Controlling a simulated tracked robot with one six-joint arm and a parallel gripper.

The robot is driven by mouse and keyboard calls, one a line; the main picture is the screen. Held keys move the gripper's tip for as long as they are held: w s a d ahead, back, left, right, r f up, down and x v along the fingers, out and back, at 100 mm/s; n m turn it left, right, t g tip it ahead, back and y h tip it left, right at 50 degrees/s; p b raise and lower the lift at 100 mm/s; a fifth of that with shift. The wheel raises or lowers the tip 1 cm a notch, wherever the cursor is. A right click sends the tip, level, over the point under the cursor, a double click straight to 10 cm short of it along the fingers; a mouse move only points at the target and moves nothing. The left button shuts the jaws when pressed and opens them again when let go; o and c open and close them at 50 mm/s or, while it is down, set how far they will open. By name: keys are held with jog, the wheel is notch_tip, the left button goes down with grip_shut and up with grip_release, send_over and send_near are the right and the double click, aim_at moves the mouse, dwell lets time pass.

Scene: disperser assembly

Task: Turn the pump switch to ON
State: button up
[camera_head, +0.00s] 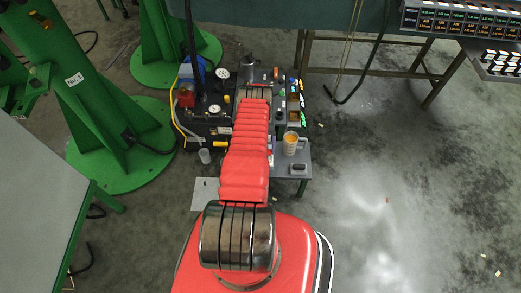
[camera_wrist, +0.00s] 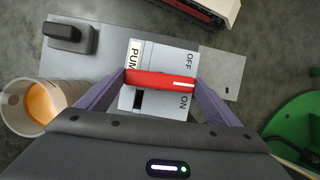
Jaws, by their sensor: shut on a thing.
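The red pump switch handle (camera_wrist: 160,81) lies crosswise on a light switch plate (camera_wrist: 150,53) in the wrist view. The plate carries a partly covered "PUM" label, with OFF above and ON below at the right. The white mark on the handle points right, between OFF and ON. My gripper (camera_wrist: 160,84) is shut on the red handle, with one purple finger at each end of it. In the head view my red arm reaches down to the machine and hides the switch and my gripper.
A clear cup with orange contents (camera_wrist: 42,104) stands close to my left finger; it also shows in the head view (camera_head: 291,144). A black-topped grey block (camera_wrist: 68,35) sits beside the plate. The pump machine with gauges (camera_head: 215,110) and green stands (camera_head: 125,150) are around.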

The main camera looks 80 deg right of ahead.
jog(key=shift+s+m, duration=0.1)
jog(key=shift+m, duration=0.3)
jog(key=o, duration=0.9)
jog(key=shift+r, duration=0.1)
jog(key=v, duration=1.3)
jog(key=shift+s+d+r, duration=0.1)
jog(key=shift+d+r, duration=0.05)
jog(key=shift+d, duration=0.1)
